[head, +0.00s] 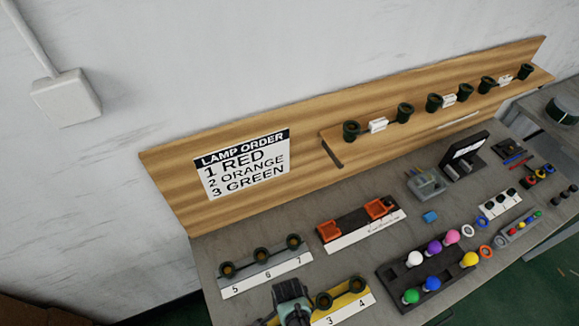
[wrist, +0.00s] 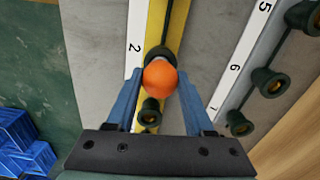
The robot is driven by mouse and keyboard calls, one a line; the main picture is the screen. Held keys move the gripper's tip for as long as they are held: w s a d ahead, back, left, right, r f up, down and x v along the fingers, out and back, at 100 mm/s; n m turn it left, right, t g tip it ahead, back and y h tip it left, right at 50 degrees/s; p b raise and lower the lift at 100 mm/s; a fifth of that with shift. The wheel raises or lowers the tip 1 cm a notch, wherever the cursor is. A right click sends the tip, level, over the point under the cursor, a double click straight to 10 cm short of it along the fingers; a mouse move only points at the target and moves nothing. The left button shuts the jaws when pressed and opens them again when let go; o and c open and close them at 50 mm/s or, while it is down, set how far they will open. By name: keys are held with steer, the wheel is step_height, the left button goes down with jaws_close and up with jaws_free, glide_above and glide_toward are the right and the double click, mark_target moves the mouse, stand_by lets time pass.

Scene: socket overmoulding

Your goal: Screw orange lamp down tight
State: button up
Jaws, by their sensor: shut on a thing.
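The orange lamp (wrist: 160,78) is between the two blue fingers of my gripper (wrist: 158,82) in the wrist view, with the fingers shut on its sides. A dark socket rim (wrist: 161,51) shows just behind the lamp, on the yellow strip (wrist: 154,22) beside the label 2. The lamp's base is hidden, so how deep it sits cannot be seen. In the head view my gripper (head: 292,302) is over the yellow strip (head: 345,306) at the bottom edge, left of sockets 3 and 4, and it hides the lamp.
An empty socket (wrist: 150,112) stands close to my gripper on the same strip. The grey strip (head: 265,271) with sockets 5 to 7 lies behind. A black tray (head: 395,282) of coloured lamps stands to the right. The sign (head: 243,163) reads red, orange, green.

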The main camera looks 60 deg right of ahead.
steer(key=o, duration=1.2)
steer(key=n, duration=0.5)
steer(key=n+b, duration=0.1)
steer(key=n, duration=0.5)
steer(key=shift+n, duration=0.3)
steer(key=n, duration=1.1)
steer(key=shift+b, duration=0.4)
